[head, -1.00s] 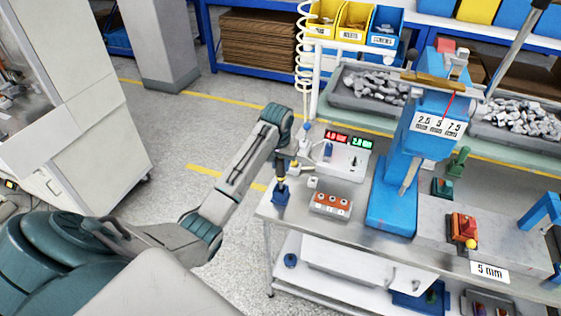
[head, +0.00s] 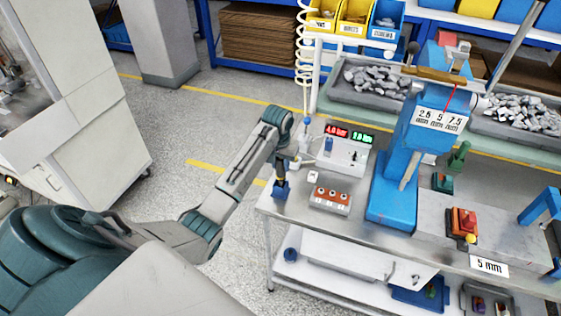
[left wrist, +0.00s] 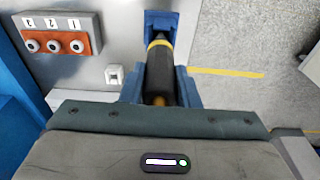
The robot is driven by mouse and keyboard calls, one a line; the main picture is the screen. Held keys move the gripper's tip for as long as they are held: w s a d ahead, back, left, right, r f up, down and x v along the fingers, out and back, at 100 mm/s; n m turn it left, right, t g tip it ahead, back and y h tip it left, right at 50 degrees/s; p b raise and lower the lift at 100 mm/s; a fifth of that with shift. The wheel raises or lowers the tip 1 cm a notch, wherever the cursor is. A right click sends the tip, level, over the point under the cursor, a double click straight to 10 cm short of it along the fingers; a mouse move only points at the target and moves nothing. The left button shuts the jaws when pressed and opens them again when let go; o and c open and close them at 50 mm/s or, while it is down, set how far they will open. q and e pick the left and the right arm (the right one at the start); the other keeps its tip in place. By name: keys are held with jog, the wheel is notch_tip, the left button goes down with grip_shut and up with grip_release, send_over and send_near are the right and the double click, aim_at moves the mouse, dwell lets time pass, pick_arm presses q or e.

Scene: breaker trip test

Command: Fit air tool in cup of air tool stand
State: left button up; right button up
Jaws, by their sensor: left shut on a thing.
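The air tool (left wrist: 158,72) is a dark cylinder with a yellow band, between the blue-grey fingers of my left gripper (left wrist: 159,92) in the left wrist view. My left gripper (head: 282,163) is shut on it at the table's left corner in the head view. The blue air tool stand (head: 281,189) is directly below the gripper, and part of it shows beyond the tool in the left wrist view (left wrist: 161,20). The tool's lower end is at the stand, but I cannot tell how deep it sits in the cup. My right gripper is not in view.
A box with three buttons (head: 330,200) and a white box with red and green displays (head: 337,152) stand right of the stand. A blue press (head: 400,185) is farther right. A coiled white hose (head: 304,50) hangs behind.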

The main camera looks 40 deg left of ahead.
pick_arm(q)
jog(key=shift+f, duration=0.9)
jog(key=o, duration=1.1)
jog(key=shift+o, duration=0.2)
jog(key=r+b, duration=0.1)
jog(key=r, duration=0.1)
jog(key=r+b, duration=0.1)
jog(key=r, duration=0.2)
jog(key=s+r+b, duration=0.1)
jog(key=r, duration=0.2)
jog(key=shift+d+b, duration=0.1)
jog(key=shift+b, duration=0.2)
jog(key=shift+r+p, duration=0.9)
jog(key=shift+p, duration=0.25)
jog(key=shift+s+r+p, duration=0.2)
jog(key=shift+r+p, duration=0.35)
jog(key=shift+w+f, duration=0.1)
